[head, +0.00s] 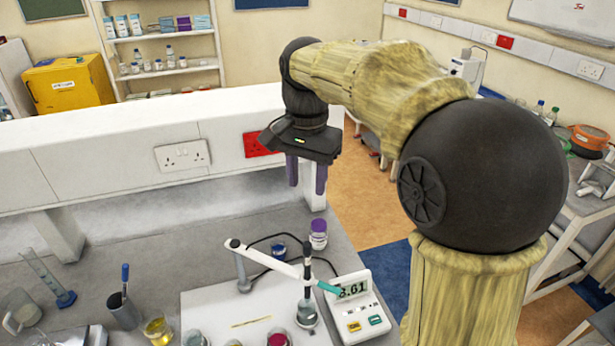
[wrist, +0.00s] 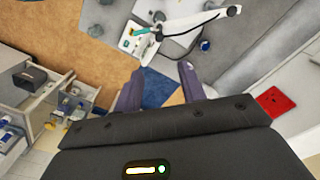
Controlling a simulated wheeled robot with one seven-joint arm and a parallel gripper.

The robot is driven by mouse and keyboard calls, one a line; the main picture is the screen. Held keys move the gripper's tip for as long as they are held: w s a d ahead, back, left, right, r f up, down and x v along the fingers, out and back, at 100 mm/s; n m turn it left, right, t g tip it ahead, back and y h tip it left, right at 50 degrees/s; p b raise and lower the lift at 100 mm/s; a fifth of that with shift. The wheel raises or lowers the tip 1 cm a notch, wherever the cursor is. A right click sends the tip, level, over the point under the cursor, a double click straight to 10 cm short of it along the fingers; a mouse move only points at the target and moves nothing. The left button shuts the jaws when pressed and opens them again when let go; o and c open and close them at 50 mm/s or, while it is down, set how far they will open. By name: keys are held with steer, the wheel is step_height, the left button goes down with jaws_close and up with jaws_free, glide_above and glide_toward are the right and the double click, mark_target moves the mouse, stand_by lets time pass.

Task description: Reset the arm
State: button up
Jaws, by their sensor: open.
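My arm rises at the right of the head view and bends over the bench. My gripper (head: 307,190) hangs from it, pointing down, in front of the white bench shelf and above the bench's back right area. Its two purple fingers are apart with nothing between them. The wrist view also shows the open fingers (wrist: 160,75), with the floor and a blue floor patch beyond them. A purple-capped jar (head: 318,234) stands on the bench below the gripper, clear of it.
A pH meter (head: 355,305) reading 8.61 and a white electrode arm (head: 268,258) stand below. Left of them are a measuring cylinder (head: 48,277), a pen holder (head: 124,311) and a yellow-filled beaker (head: 158,331). A red socket (head: 262,143) is on the shelf behind.

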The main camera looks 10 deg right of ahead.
steer(key=s+d+f+n+t+b, duration=0.1)
steer(key=s+d+f+n, duration=0.2)
steer(key=s+f, duration=0.3)
steer(key=s+d+f+n+t+b, duration=0.1)
steer(key=s+d+f+n, duration=0.2)
steer(key=f, duration=1.4)
steer(key=s+d, duration=0.3)
steer(key=shift+s+d+f+n+t+b, duration=0.15)
steer(key=shift+d+f+n+t+b, duration=0.15)
steer(key=shift+b, duration=0.1)
